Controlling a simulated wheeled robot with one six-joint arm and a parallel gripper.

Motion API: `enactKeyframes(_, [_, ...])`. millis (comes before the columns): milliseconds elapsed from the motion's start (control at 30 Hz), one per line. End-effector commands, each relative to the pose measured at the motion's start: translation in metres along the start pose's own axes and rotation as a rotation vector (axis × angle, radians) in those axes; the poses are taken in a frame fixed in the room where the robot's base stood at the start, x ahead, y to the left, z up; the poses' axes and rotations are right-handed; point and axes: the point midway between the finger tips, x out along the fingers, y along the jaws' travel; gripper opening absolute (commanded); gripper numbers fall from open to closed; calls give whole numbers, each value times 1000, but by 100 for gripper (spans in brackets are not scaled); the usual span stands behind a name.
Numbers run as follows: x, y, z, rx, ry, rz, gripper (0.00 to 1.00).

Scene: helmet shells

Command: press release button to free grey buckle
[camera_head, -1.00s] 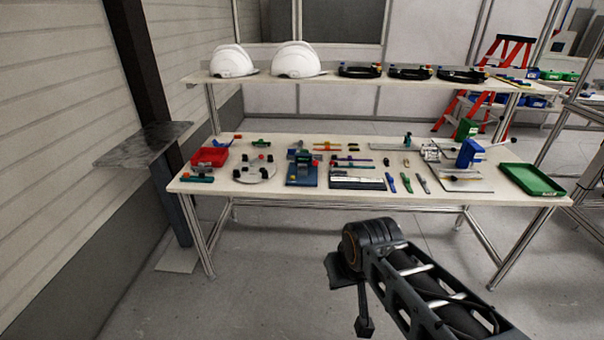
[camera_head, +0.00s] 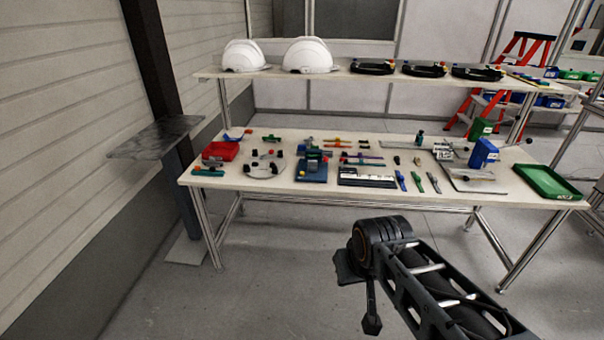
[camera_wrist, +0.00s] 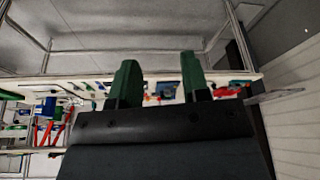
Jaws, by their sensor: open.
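I cannot make out a grey buckle or a release button; the parts on the table are too small to tell apart. A blue fixture (camera_head: 312,168) with a red piece stands on the white work table (camera_head: 225,183), left of the table's middle. My gripper shows in the wrist view (camera_wrist: 160,65), with two green fingers spread apart and nothing between them. That view is upside down, and the table edge lies beyond the fingers. In the head view my arm is at the lower right, in front of the table and apart from it.
A shelf (camera_head: 340,75) above the table carries white helmets (camera_head: 308,55) and black rings (camera_head: 424,69). A red bin (camera_head: 220,151) is at the table's left, a green tray (camera_head: 548,183) at its right. A dark post with a plate (camera_head: 155,138) stands left. The floor in front is clear.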

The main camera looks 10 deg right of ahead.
Motion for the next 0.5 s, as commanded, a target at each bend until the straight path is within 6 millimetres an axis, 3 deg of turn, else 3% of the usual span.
enactKeyframes(67, [0, 0, 0, 0, 0, 0, 41])
enactKeyframes(500, [0, 0, 0, 0, 0, 0, 0])
